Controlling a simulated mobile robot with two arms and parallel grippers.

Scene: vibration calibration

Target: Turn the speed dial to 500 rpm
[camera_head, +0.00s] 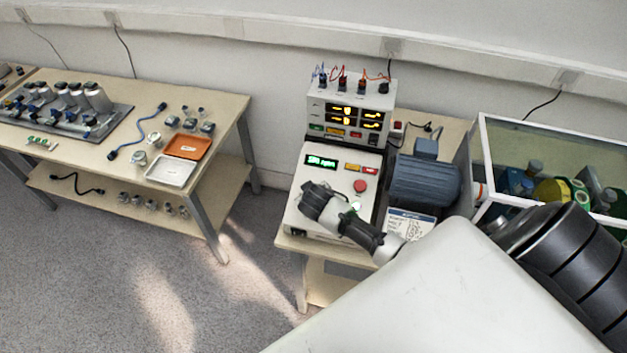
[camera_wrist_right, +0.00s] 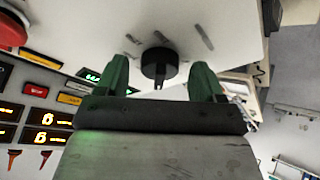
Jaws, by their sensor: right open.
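The control box (camera_head: 320,167) has a lit green display (camera_head: 321,161) whose reading is too blurred to tell. A red mushroom button (camera_head: 360,186) sits below the display and also shows in the right wrist view (camera_wrist_right: 12,30). The black speed dial (camera_wrist_right: 158,64) shows in the right wrist view, on the white panel with a few grey marks around it. My right gripper (camera_wrist_right: 160,80) is open, with one green finger on each side of the dial and visible gaps to it. In the head view my right arm's dark wrist hides the dial. My left gripper is not in view.
A meter unit (camera_head: 349,108) with amber displays and plugged leads stands behind the box. A blue motor (camera_head: 424,181) and a printed label card (camera_head: 411,223) are to its right. A glass-walled case (camera_head: 485,150) stands farther right. A second table (camera_head: 228,107) with parts is at left.

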